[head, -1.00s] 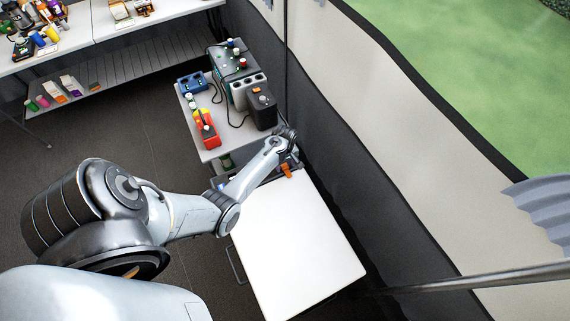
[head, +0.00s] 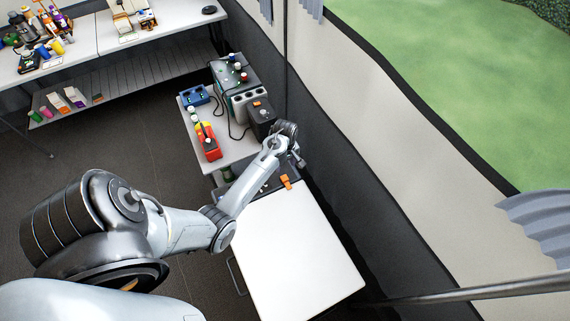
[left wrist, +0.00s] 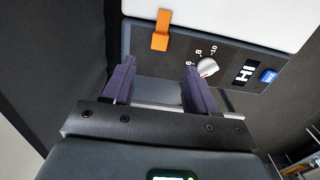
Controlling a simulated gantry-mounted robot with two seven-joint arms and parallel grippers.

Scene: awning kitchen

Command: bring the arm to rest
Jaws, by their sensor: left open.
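My left arm comes in from the left in the head view and reaches across to the near end of the side table. Its gripper (head: 297,158) is small there, above the dark end of a white-lidded box (head: 295,250). In the left wrist view my left gripper (left wrist: 158,66) is open, with two purple fingers apart and nothing between them. It faces the box's dark control panel (left wrist: 240,75), which has a white dial (left wrist: 207,67). An orange latch (left wrist: 160,32) sits at the lid edge. My right gripper is not in view.
A small table (head: 239,150) behind the box holds red, blue and grey devices with cables. A dark wall (head: 330,205) runs close along the right. A long white counter with bottles stands at the upper left. Open floor (head: 130,140) lies left of the table.

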